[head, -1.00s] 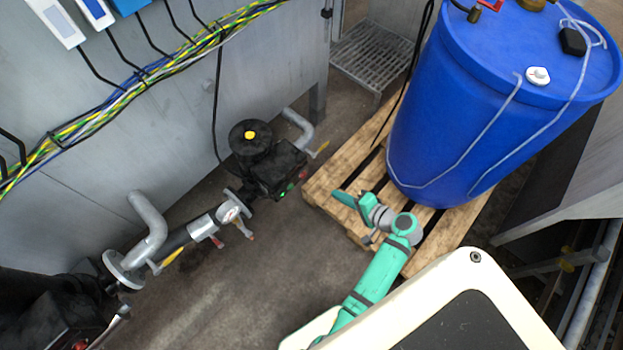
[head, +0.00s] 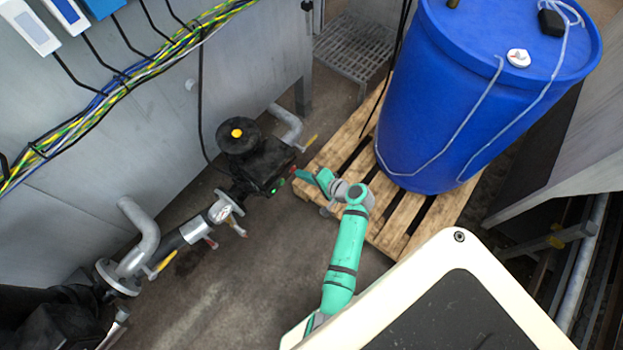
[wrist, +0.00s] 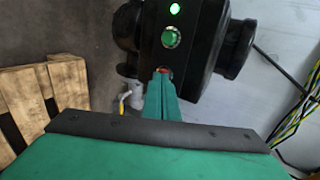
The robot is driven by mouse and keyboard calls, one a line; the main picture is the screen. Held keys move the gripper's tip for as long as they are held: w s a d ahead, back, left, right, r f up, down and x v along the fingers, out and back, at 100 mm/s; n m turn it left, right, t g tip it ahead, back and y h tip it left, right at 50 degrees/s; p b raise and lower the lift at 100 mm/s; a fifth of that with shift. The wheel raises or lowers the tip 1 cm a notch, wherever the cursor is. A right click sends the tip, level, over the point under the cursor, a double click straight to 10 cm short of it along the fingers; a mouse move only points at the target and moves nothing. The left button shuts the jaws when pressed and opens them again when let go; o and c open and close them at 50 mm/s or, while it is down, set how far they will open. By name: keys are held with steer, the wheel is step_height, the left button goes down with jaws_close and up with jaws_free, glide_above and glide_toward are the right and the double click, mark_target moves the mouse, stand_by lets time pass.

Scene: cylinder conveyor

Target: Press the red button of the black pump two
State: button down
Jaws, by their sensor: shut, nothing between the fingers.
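The black pump (head: 262,168) stands by the grey wall in the head view, with a yellow-topped black round part on it. Its control face (wrist: 190,70) fills the top of the wrist view. It has a lit green lamp (wrist: 175,9), a green button (wrist: 171,39) and, below, a red button (wrist: 163,70). My gripper (wrist: 161,80) is shut and empty, its fingertips overlapping the lower part of the red button. I cannot tell whether they touch it. In the head view my gripper (head: 302,175) reaches the pump's right side.
A blue barrel (head: 450,100) stands on a wooden pallet (head: 345,130) just right of the pump. Grey pipes (head: 145,235) and a second black unit (head: 45,320) lie at lower left. The floor (head: 230,290) in front is bare.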

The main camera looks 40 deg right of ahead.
steer(key=shift+w, duration=0.35)
steer(key=shift+w+a+r, duration=0.1)
steer(key=shift+w+a, duration=0.15)
steer(key=shift+w, duration=0.3)
steer(key=shift+w+a+r, duration=0.1)
steer(key=shift+w+a, duration=0.1)
steer(key=shift+w, duration=0.35)
steer(key=shift+s+d, duration=0.2)
steer(key=shift+d, duration=0.05)
glide_toward(292, 169)
steer(key=s+d+r, duration=0.1)
steer(key=s+d, duration=0.1)
steer(key=s, duration=0.5)
steer(key=shift+d, duration=0.1)
steer(key=shift+w, duration=0.1)
